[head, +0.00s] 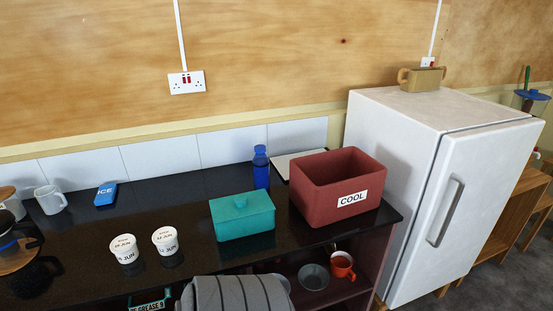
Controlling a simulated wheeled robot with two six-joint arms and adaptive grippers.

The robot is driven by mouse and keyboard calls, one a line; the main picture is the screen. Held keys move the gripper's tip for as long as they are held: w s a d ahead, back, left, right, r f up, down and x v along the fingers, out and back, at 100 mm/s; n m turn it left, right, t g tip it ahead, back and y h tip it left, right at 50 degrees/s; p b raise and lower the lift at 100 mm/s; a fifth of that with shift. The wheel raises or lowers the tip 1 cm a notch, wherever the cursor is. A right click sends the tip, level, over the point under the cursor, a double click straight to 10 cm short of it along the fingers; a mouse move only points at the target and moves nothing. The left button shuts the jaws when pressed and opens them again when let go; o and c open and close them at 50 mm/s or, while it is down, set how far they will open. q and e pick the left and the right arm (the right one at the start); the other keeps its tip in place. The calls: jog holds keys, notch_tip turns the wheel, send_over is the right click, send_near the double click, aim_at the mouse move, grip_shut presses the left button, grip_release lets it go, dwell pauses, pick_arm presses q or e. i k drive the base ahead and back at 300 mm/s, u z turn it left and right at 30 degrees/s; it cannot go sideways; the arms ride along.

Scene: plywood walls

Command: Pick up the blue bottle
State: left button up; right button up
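The blue bottle (261,168) stands upright on the black counter at the back, near the tiled wall. It has a dark blue cap, and its lower part is partly hidden behind the teal lidded box (243,217). The red crate labelled COOL stands to its right. Neither of my grippers is in view.
The red COOL crate (337,186) and a white tray (300,163) crowd the bottle's right. Two labelled tubs (124,249) (165,240), a blue ICE pack (106,196) and a white mug (50,199) stand left. The black counter (195,199) is clear left of the bottle. A white fridge (405,150) stands right.

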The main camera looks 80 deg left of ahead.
aim_at(260, 161)
jog(key=u, duration=1.6)
